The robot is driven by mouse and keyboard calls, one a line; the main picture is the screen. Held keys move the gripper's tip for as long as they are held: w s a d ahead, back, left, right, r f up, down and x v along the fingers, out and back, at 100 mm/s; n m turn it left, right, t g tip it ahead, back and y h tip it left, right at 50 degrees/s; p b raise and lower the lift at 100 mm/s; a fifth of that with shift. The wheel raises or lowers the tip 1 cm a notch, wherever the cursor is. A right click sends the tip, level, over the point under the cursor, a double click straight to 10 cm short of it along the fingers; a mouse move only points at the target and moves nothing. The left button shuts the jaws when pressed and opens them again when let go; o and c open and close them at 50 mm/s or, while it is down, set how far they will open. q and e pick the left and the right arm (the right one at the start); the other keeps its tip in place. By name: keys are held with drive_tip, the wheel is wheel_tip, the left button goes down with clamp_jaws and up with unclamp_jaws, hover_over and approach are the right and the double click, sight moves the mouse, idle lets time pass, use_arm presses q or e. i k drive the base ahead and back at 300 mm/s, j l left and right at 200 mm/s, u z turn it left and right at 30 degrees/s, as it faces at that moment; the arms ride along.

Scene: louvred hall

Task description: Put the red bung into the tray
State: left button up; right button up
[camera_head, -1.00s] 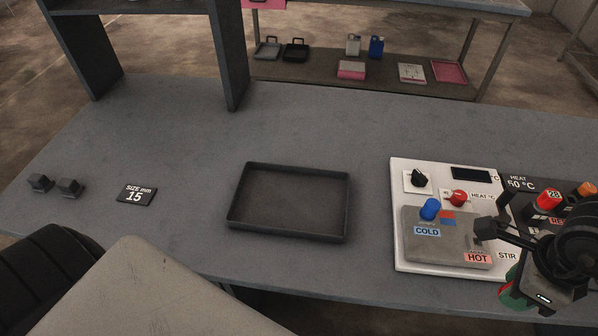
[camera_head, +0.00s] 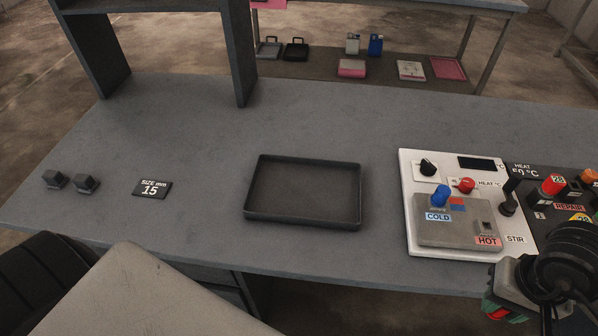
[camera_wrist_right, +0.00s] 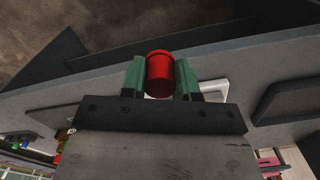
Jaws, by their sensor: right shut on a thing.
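The red bung (camera_wrist_right: 160,75) is a short red cylinder between the green fingers of my right gripper (camera_wrist_right: 160,80) in the right wrist view. The gripper is shut on it. In the head view my right gripper (camera_head: 497,300) is at the lower right, by the table's front edge, with a bit of red showing at its fingers. The tray (camera_head: 305,216) is a shallow dark rectangle lying on the grey table left of the gripper. It is empty. My left gripper is not in view.
A white hotplate panel (camera_head: 408,205) with a blue knob and a red knob stands right of the tray. A size 15 plate (camera_head: 152,189) lies left. The table between is clear.

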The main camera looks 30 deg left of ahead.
sight(312, 196)
drive_tip(key=k+j, duration=0.2)
drive_tip(key=j, duration=0.15)
drive_tip(key=k+j, duration=0.2)
drive_tip(key=j, duration=0.2)
drive_tip(key=k+j, duration=0.2)
drive_tip(key=j, duration=0.15)
drive_tip(key=i+j, duration=0.2)
drive_tip(key=j, duration=0.2)
drive_tip(key=i+j, duration=0.15)
drive_tip(key=j, duration=0.2)
drive_tip(key=i+j, duration=0.2)
drive_tip(key=j, duration=0.2)
